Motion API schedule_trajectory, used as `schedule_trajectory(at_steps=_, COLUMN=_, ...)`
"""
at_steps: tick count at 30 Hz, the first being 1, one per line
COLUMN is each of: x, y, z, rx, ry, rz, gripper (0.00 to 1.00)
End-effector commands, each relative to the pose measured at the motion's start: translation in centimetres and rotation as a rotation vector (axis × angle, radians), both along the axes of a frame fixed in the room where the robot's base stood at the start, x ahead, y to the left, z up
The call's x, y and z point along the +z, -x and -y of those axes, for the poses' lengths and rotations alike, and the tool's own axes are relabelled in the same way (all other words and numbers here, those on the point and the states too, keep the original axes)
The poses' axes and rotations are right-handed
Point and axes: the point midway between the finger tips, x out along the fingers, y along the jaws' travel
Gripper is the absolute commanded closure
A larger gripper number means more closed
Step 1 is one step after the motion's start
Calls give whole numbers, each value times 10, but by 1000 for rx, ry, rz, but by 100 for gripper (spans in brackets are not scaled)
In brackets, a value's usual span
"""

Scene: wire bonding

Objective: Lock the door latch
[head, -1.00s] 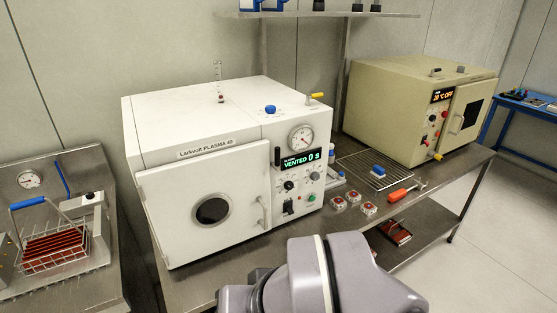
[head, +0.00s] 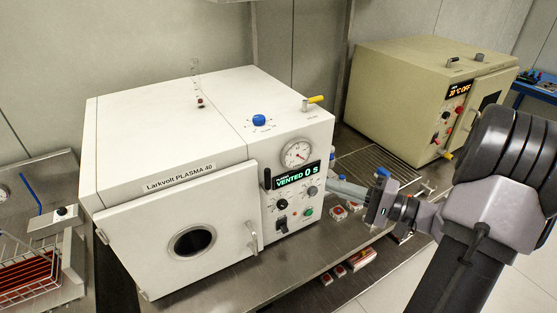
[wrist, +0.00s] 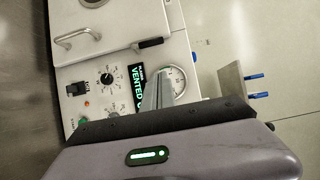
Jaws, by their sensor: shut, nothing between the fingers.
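The white plasma machine (head: 190,130) has a front door (head: 170,265) with a round dark window and a pale handle (head: 252,238). The black latch (head: 267,179) stands upright at the door's upper right edge, beside the display reading "VENTED 0 S". In the wrist view the latch (wrist: 148,43) lies at the door's edge, ahead of my fingers. My gripper (head: 334,184) is shut and empty, to the right of the control panel and apart from the latch. Its fingers also show in the wrist view (wrist: 163,88), covering part of the display. I cannot tell whether the door sits fully flush.
A gauge (head: 297,153), knobs and switches crowd the panel near my fingers. A yellow-handled valve (head: 314,101) and blue knob (head: 259,120) rise from the machine's top. A beige oven (head: 410,90) stands behind right. A wire basket (head: 25,265) is at left.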

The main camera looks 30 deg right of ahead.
Motion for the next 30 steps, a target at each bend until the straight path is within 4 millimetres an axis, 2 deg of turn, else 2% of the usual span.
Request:
schedule_trajectory(at_steps=3, x=-1, y=1, z=7, rx=-20, ry=-3, rz=14, gripper=100)
schedule_trajectory(at_steps=13, x=-1, y=-5, z=1, rx=-13, ry=0, rz=12, gripper=100)
schedule_trajectory(at_steps=17, x=-2, y=-24, z=-12, rx=-10, ry=0, rz=12, gripper=100)
schedule_trajectory(at_steps=27, x=-1, y=-87, z=-51, rx=-10, ry=0, rz=12, gripper=100)
schedule_trajectory(at_steps=30, x=-2, y=-89, z=-69, rx=-11, ry=-1, rz=10, gripper=100)
